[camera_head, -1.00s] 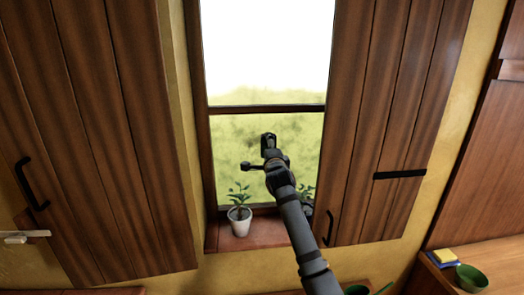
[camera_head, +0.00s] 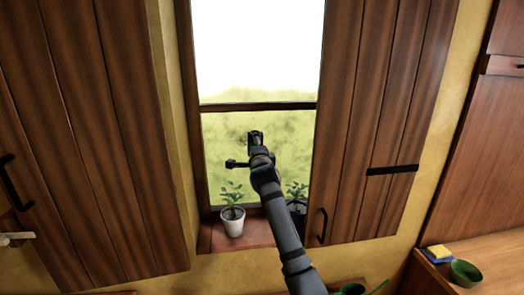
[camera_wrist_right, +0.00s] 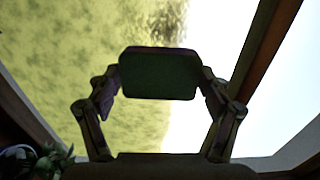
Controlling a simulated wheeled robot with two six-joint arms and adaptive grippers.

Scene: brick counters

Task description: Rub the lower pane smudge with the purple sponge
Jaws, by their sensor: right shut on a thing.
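My right gripper (camera_head: 256,138) is in front of the lower pane (camera_head: 219,130) of the window. In the right wrist view its two fingers (camera_wrist_right: 160,90) are closed on the sponge (camera_wrist_right: 158,75), which looks dark green in shadow with purplish edges. The sponge faces the glass; whether it touches cannot be told. The lower pane has dark, mottled smudging (camera_head: 290,135) over green outdoors, and its exact outline is unclear. My arm hides part of the pane. My left gripper is not in view.
A white potted plant (camera_head: 232,222) and a dark potted plant (camera_head: 298,212) stand on the sill, close to my right arm. Wooden shutters (camera_head: 375,110) flank the window. A yellow and blue sponge (camera_head: 438,252) and a green bowl (camera_head: 467,274) are on the right counter.

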